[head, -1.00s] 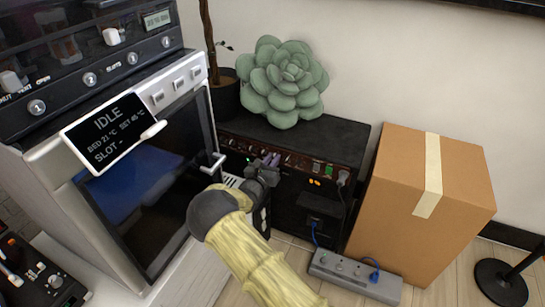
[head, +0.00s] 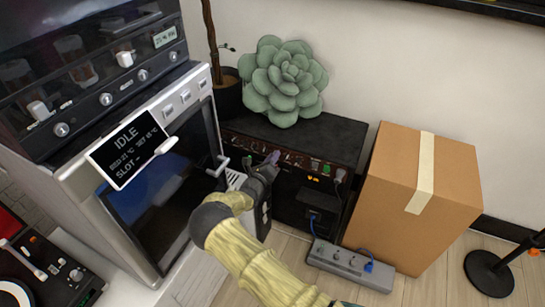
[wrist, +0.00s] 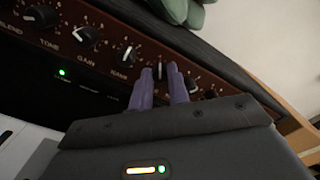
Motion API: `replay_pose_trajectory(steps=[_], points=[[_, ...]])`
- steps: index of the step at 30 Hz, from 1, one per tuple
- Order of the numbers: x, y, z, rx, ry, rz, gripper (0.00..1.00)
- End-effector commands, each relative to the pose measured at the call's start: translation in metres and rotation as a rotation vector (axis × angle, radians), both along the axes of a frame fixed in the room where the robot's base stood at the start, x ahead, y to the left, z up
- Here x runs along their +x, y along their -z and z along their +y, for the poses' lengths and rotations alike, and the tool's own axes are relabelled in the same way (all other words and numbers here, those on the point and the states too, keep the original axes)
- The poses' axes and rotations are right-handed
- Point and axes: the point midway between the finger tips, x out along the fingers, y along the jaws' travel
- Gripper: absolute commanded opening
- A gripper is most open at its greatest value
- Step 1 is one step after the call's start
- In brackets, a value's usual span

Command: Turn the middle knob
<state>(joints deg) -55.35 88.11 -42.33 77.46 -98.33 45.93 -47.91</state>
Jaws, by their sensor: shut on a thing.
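The amplifier (head: 335,140) is a black box with a reddish-brown panel of knobs, on the floor by the wall. My gripper (head: 274,158) is at this panel, its purple fingers pointing at the knob row. In the wrist view my gripper (wrist: 160,72) is shut on a knob (wrist: 160,73) within the row, one finger on each side. The bass knob (wrist: 127,56), gain knob (wrist: 86,38) and tone knob (wrist: 42,15) stand to its left. Another knob (wrist: 191,85) is just right of the fingers. The held knob's lower part and label are hidden.
A green succulent cushion (head: 285,85) sits on the amplifier. A cardboard box (head: 410,200) stands to its right, with a power strip (head: 350,265) on the floor in front. The white machine (head: 85,185) with an IDLE screen is close on the left.

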Motion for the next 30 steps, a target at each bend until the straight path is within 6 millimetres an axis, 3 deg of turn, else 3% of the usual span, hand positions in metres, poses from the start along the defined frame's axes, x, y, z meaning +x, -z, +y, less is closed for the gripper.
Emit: replay_pose_trajectory(steps=[11,12,15,25,30], points=[[-0.002,0.004,0.002,-0.003,-0.001,0.008,0.00],[-0.002,0.004,0.002,-0.002,-0.002,0.008,0.25],[-0.002,0.003,0.001,-0.003,-0.001,0.008,0.39],[-0.003,0.001,0.001,-0.004,0.000,0.004,0.39],[-0.019,0.000,0.008,-0.004,-0.002,0.007,0.39]])
